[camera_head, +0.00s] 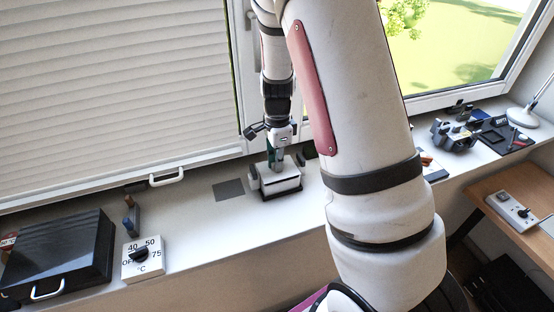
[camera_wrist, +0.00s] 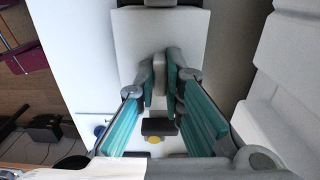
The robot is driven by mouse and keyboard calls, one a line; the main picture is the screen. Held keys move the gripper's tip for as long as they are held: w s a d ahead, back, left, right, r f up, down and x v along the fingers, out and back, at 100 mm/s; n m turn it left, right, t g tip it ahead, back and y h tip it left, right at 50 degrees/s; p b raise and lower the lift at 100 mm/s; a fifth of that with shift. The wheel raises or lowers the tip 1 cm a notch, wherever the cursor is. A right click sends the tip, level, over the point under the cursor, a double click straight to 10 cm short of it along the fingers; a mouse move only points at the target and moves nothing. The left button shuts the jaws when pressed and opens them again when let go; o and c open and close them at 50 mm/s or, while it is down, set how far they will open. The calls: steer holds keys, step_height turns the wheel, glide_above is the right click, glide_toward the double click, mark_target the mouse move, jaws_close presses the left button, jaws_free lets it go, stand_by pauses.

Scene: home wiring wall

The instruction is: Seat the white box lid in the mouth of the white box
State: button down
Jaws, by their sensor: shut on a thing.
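The white box (camera_head: 284,188) stands upright on the windowsill, with a dark rim at its foot, in the middle of the head view. My gripper (camera_head: 276,165) points down right over it. In the wrist view, my gripper (camera_wrist: 160,85) has its teal-padded fingers closed towards each other on a small grey grip piece. A broad white face (camera_wrist: 140,45) lies beyond the fingertips; I take it to be the white box lid. In the head view, fingers and the small scale hide whether the lid touches the box or sits level in its mouth.
A dark grey square (camera_head: 229,190) lies flat left of the box. A temperature dial block (camera_head: 143,258) and a black case (camera_head: 58,262) stand further left. Several dark devices (camera_head: 455,134) stand at the right. The sill between box and dial is mostly clear.

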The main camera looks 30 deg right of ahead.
steer(key=shift+f, duration=0.5)
steer(key=c, duration=1.6)
jaws_free()
step_height(320, 180, up, 12)
steer(key=shift+o, duration=0.2)
steer(key=o, duration=1.4)
steer(key=shift+c, duration=0.2)
steer(key=shift+r, duration=0.15)
